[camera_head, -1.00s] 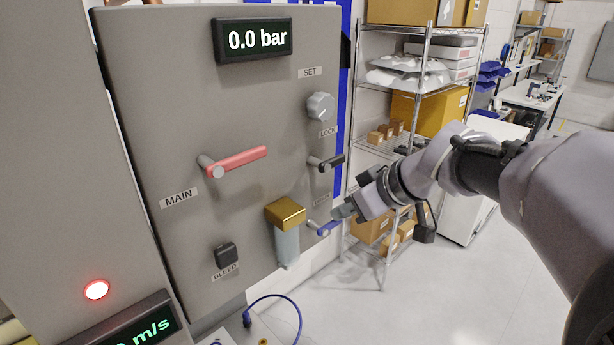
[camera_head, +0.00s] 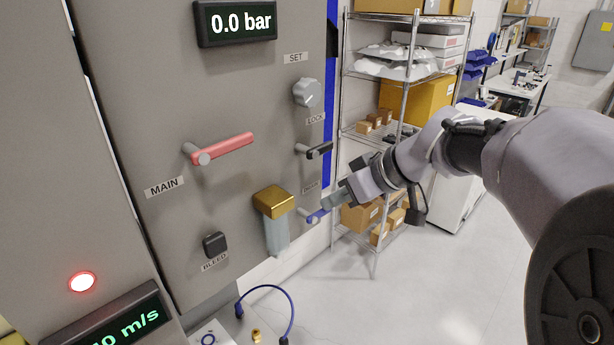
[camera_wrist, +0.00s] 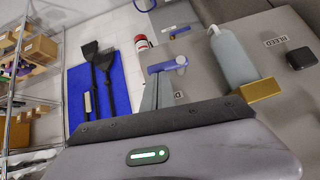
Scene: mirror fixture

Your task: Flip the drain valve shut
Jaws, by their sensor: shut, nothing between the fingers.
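The drain valve is the small lever with a blue handle (camera_head: 317,216) low on the right side of the grey panel, below the black lock lever. In the wrist view its blue handle (camera_wrist: 163,67) lies crosswise just beyond my fingertips, with its pale round pivot at the right end. My gripper (camera_head: 330,202) is shut and empty, with its tips at the handle's free end. In the wrist view the fingers (camera_wrist: 158,88) point at the handle; whether they touch it I cannot tell.
A brass-topped block with a clear bowl (camera_head: 273,200) sits just left of the drain lever. The red main lever (camera_head: 222,149), black lock lever (camera_head: 315,150) and set knob (camera_head: 307,93) are above. A wire shelf (camera_head: 398,100) stands behind my arm.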

